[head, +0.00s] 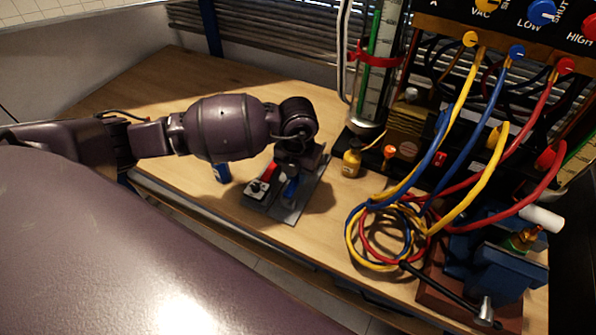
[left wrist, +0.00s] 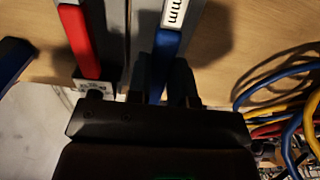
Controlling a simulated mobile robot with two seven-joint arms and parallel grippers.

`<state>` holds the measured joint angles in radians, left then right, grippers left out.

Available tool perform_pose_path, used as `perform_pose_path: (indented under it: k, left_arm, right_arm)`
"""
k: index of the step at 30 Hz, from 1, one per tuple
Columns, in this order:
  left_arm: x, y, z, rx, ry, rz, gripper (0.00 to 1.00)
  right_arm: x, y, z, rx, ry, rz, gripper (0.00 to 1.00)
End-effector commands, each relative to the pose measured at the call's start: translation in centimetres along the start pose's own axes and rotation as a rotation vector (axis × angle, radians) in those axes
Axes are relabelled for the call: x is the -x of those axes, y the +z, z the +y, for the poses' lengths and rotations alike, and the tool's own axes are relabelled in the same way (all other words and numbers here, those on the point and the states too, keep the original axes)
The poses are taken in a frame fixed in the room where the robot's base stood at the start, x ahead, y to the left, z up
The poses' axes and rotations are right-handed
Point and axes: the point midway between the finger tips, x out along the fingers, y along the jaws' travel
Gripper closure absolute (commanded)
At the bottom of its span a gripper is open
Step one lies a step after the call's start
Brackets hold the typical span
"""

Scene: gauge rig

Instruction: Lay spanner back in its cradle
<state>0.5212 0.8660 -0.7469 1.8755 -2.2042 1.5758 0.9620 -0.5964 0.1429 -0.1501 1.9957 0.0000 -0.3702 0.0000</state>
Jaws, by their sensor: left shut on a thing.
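My left gripper (head: 290,168) is over the grey cradle (head: 291,216) and is shut on the blue handle of the spanner (head: 291,187). In the left wrist view the spanner (left wrist: 164,52) runs between the two dark fingers (left wrist: 163,82), with a white label reading "mm" on it. Its far end is out of that view. The spanner is over or in the cradle; I cannot tell whether it rests on it. A red-handled tool (left wrist: 81,42) lies beside it on the left, also at the cradle. My right gripper is not in view.
A blue object (head: 221,172) stands left of the cradle. Coiled yellow, blue and red hoses (head: 385,235) lie to the right, below the gauge panel. A blue vise (head: 497,270) is at front right. The wooden bench is clear at back left.

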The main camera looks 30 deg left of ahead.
Motion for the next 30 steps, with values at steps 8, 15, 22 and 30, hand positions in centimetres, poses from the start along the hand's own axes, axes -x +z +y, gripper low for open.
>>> perform_pose_path:
  k: [8, 15, 22, 30]
  left_arm:
    - [0.1, 0.1, 0.0, 0.0, 0.0, -0.001, 1.0]
    - [0.1, 0.0, 0.0, 0.0, 0.0, -0.001, 1.0]
    - [0.1, 0.0, 0.0, 0.0, 0.0, -0.001, 1.0]
    - [0.1, 0.0, 0.0, 0.0, 0.0, -0.001, 1.0]
  right_arm:
    - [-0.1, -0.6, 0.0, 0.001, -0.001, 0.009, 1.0]
    - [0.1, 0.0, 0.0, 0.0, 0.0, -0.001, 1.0]
    - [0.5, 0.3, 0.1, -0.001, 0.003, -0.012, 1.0]
    - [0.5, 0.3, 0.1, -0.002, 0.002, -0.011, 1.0]
